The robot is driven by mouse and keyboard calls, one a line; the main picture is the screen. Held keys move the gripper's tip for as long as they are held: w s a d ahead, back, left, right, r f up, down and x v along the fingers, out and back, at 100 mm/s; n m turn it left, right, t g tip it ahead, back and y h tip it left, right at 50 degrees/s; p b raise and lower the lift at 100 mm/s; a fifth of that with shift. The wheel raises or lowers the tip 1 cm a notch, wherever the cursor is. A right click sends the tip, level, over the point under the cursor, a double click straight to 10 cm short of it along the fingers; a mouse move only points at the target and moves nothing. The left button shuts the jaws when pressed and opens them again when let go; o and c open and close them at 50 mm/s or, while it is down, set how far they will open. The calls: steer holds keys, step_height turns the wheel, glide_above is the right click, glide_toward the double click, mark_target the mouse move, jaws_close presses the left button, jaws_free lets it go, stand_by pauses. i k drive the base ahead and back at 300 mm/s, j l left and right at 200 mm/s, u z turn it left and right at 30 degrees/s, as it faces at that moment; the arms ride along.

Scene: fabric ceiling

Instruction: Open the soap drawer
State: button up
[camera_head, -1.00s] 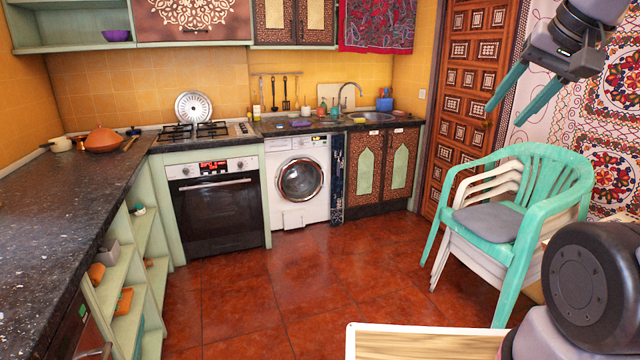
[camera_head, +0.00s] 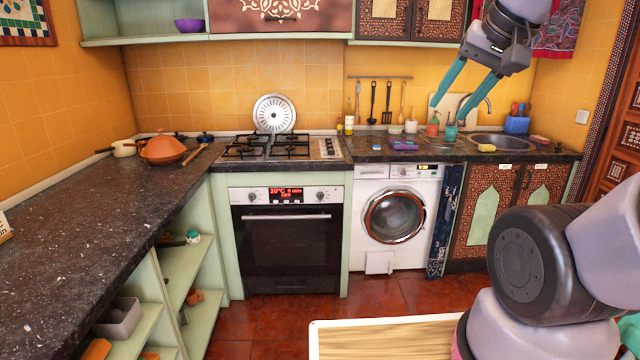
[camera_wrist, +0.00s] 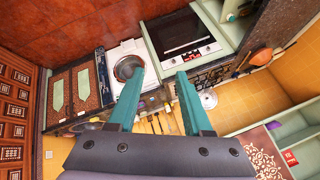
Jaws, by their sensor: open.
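The washing machine also shows in the wrist view (camera_wrist: 146,66), which is rotated; I cannot make out the drawer there. My gripper (camera_head: 443,118) is open and empty, with two teal fingers pointing down. In the head view it appears above the counter line. In the wrist view its fingers (camera_wrist: 160,82) are spread, touching nothing.
The oven (camera_head: 290,240) stands left of the washing machine. Carved cabinet doors (camera_head: 484,219) are to its right. The dark counter (camera_head: 90,210) runs along the left, with open green shelves below.

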mark_target(379, 171)
steer(key=i+z, duration=0.2)
steer(key=i, duration=0.25)
steer(key=i+j+z, duration=0.15)
steer(key=i, duration=0.3)
steer(key=i+j+z, duration=0.2)
steer(key=i, duration=0.25)
steer(key=i+j+z, duration=0.15)
steer(key=i, duration=0.25)
steer(key=i+j+z, duration=0.2)
steer(key=i+j, duration=0.15)
steer(key=i+j+z, duration=0.25)
steer(key=j, duration=0.25)
steer(key=i+j, duration=0.15)
steer(key=j, duration=0.25)
